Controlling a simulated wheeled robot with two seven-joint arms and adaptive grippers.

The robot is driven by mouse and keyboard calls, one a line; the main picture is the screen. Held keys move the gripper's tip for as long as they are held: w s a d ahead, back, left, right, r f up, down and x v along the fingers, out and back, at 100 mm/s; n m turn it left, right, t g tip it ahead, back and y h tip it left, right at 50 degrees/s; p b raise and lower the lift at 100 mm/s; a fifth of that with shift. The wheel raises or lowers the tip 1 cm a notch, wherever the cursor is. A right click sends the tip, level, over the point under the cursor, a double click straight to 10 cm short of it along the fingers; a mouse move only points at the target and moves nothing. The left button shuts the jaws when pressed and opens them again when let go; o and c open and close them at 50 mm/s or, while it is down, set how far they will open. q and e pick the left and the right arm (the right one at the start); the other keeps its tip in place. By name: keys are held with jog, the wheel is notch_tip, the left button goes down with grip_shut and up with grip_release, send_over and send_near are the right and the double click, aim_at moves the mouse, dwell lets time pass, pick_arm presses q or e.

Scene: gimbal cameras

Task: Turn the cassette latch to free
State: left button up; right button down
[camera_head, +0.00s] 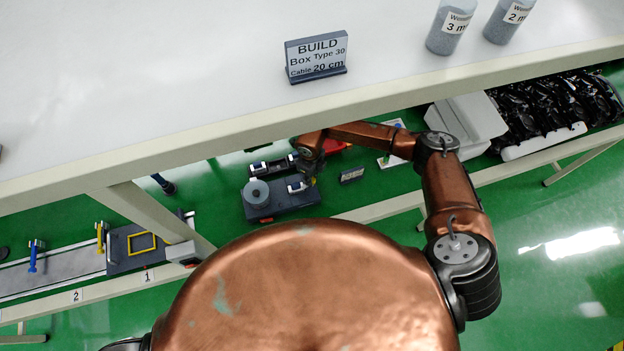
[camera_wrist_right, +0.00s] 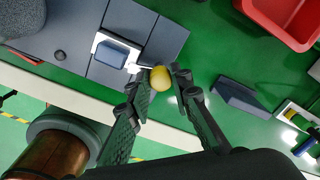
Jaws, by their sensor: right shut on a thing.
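The cassette latch shows in the right wrist view as a yellow knob (camera_wrist_right: 160,78) on a short white arm beside a white bracket (camera_wrist_right: 97,42) with a grey block in it. They sit at the edge of a dark grey fixture (camera_wrist_right: 165,42). In the head view this fixture (camera_head: 290,202) stands below the white table's front edge, with a grey round spool on it. My right gripper (camera_wrist_right: 159,80) is shut on the yellow knob, a fingertip on either side. In the head view the right gripper (camera_head: 311,180) is small and partly hidden by its arm. My left gripper is out of view.
A red bin (camera_wrist_right: 285,18) and a small dark block (camera_wrist_right: 238,97) stand to the right in the wrist view. A white table (camera_head: 150,90) with a BUILD sign (camera_head: 316,55) overhangs the fixture. A white bin (camera_head: 468,122) and black parts (camera_head: 555,105) lie right.

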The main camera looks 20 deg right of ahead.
jog(key=n+b, duration=1.1)
jog(key=shift+f, duration=0.25)
jog(key=shift+s+r+n+b, duration=0.1)
jog(key=shift+r+n+b, duration=0.1)
jog(key=shift+n+b, duration=1.8)
jog(key=c, duration=1.7)
grip_release()
jog(key=shift+c, duration=0.2)
jog(key=shift+r, duration=0.15)
notch_tip(320, 180, up, 12)
jog(key=shift+s+d, duration=0.15)
